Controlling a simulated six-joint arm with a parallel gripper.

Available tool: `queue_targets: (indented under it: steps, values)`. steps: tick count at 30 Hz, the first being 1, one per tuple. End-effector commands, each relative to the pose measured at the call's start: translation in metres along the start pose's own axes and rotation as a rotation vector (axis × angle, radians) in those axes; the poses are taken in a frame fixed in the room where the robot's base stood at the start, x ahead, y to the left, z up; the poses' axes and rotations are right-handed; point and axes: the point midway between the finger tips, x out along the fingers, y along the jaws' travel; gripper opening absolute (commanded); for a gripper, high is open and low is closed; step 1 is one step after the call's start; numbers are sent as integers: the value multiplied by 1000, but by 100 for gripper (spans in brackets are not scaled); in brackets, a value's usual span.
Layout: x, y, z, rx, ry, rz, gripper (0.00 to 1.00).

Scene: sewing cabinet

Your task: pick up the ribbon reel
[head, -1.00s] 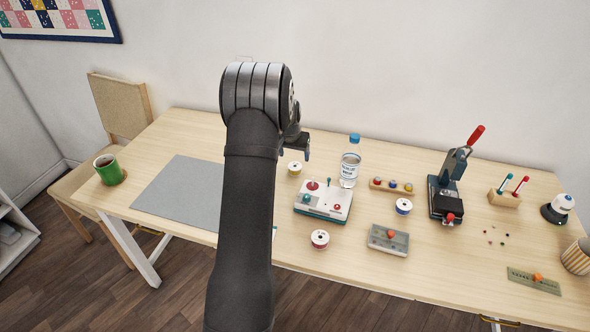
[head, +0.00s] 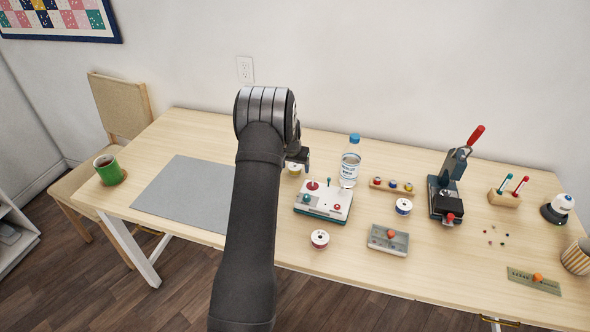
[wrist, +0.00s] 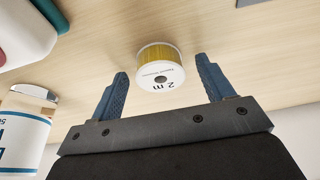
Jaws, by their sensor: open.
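The ribbon reel (wrist: 160,66) is a short white spool wound with yellow ribbon, its end marked "2 m". It stands on the table between my gripper's two blue fingers as seen in the wrist view, a little beyond their tips. My gripper (wrist: 162,74) is open and empty, above the reel and apart from it. In the head view the reel (head: 294,171) is partly hidden behind my gripper (head: 300,160).
A white control box (head: 323,202) with red knobs stands close to the reel, and a water bottle (head: 350,168) is right of it. A grey mat (head: 185,190) lies left.

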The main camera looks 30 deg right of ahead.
Motion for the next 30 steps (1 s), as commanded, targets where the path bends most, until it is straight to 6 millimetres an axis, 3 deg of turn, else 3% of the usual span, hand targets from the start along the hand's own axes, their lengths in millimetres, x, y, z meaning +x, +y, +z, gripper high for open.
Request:
queue_targets:
  steps: [2,9,20,28,30]
  values:
    - [0,0,0,0,0,0,70]
    - [0,0,0,0,0,0,26]
    - [-5,0,-2,0,0,0,26]
    - [-42,0,-14,1,2,-2,26]
    - [-52,16,-11,4,-1,0,26]
